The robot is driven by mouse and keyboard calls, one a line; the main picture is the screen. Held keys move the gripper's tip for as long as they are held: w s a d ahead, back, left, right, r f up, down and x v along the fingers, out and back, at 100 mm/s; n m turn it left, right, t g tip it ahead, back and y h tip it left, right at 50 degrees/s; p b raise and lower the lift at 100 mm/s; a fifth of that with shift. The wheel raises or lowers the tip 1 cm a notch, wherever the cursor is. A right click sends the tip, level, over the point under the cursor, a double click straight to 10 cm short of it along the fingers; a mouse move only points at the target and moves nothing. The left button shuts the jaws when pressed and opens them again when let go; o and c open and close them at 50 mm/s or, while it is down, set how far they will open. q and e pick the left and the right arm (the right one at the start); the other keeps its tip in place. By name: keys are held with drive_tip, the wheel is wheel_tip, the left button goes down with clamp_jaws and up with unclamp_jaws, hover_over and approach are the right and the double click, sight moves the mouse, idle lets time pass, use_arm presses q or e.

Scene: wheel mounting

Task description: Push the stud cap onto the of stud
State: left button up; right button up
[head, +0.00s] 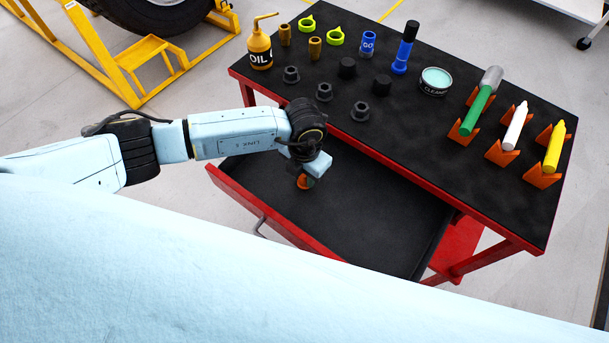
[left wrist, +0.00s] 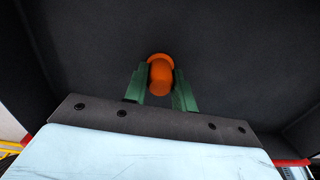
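An orange stud cap (left wrist: 160,76) sits between the green fingers of my left gripper (left wrist: 160,84) in the left wrist view. The fingers appear to press against both of its sides. In the head view the left gripper (head: 305,182) points down inside the open drawer (head: 365,215), and a little of the orange cap shows below the wrist. I cannot tell whether the cap touches the drawer floor. A wheel (head: 160,8) is partly in view at the top left; no stud can be made out. My right gripper is not in view.
The black-topped red table (head: 480,210) holds an oil bottle (head: 260,50), several dark nuts (head: 324,92), a blue bottle (head: 404,50), a tin (head: 435,82) and markers on orange stands (head: 542,177). A yellow wheel frame (head: 125,85) stands at left. The rest of the drawer is empty.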

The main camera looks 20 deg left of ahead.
use_arm(q)
drive_tip(key=c, duration=0.3)
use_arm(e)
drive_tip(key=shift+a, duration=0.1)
use_arm(q)
drive_tip(key=shift+r, duration=0.15)
wheel_tip(320, 180, up, 10)
drive_tip(key=shift+f+p, duration=0.15)
drive_tip(key=shift+p, duration=0.65)
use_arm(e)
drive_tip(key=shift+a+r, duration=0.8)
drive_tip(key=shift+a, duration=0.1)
use_arm(q)
drive_tip(key=shift+o, duration=1)
clamp_jaws()
